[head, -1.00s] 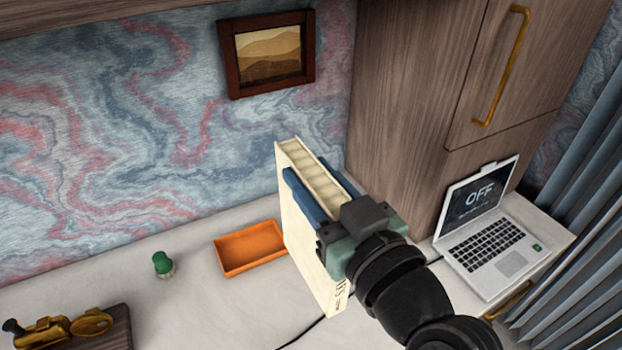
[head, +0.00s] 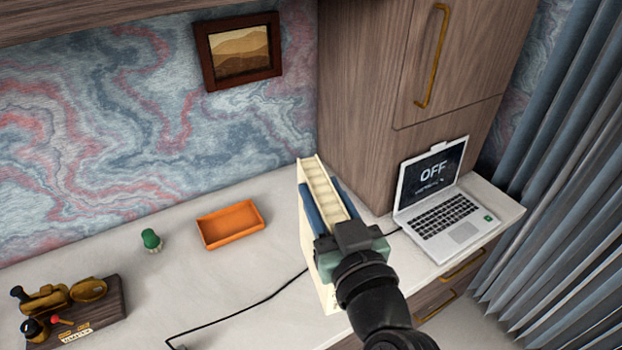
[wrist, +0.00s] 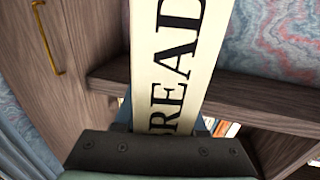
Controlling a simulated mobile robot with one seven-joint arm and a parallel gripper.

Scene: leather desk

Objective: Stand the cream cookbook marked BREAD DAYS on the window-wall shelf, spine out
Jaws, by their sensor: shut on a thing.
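The cream cookbook (head: 308,235) is held upright above the desk in the head view, its page edges facing up. My gripper (head: 328,208) is shut on it, with a blue finger on each side. In the wrist view the cream spine (wrist: 172,60) faces the camera and shows the letters READ; the rest of the title is hidden or out of frame. A wooden shelf (wrist: 215,95) lies behind the book in the wrist view, with several book spines (wrist: 226,129) partly showing below its edge. I cannot tell whether this is the window-wall shelf.
A laptop (head: 440,205) reading OFF stands at the right beside a tall wooden cabinet (head: 365,100). An orange tray (head: 231,225), a green-topped object (head: 151,240), a brass piece on a wooden base (head: 110,310) and a black cable (head: 250,306) are on the desk. Blue-grey curtains (head: 545,150) hang at right.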

